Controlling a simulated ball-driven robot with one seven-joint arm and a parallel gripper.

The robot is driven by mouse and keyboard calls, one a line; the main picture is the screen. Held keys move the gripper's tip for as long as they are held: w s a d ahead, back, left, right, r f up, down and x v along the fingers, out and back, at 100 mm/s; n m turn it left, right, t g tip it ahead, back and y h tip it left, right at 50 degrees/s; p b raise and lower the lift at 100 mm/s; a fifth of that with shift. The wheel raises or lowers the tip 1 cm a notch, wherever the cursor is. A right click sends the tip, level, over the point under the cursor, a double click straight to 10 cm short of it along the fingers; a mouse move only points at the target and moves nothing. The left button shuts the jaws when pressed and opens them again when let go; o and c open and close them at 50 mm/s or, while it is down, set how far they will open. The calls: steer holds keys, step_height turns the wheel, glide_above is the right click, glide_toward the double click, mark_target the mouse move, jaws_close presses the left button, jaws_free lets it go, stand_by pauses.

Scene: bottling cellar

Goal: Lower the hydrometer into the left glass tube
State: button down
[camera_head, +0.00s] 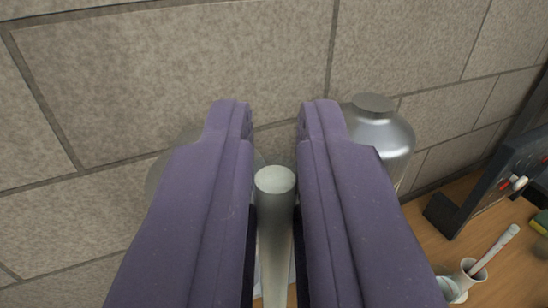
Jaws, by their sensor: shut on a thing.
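My gripper (276,125) shows as two long purple fingers reaching up the middle of the camera view. It is shut on a pale grey-green rod with a round flat top, which looks like the hydrometer (275,225). The rod runs down between the fingers, and its lower end is out of view. A rounded, see-through glass shape (160,178) shows partly behind the left finger. I cannot tell whether it is a tube. No glass tube is clearly visible; the fingers hide much of the area below.
A shiny metal vessel with a flat cap (384,135) stands just right of the right finger. Farther right, a small white cup (468,272) holds a tilted white stick. A dark panel (500,180) stands on the wooden surface (515,265). A block wall (170,80) is behind.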

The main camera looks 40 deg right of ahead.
mark_target(277, 274)
steer(key=shift+f+b, duration=1.3)
steer(key=shift+f, duration=0.25)
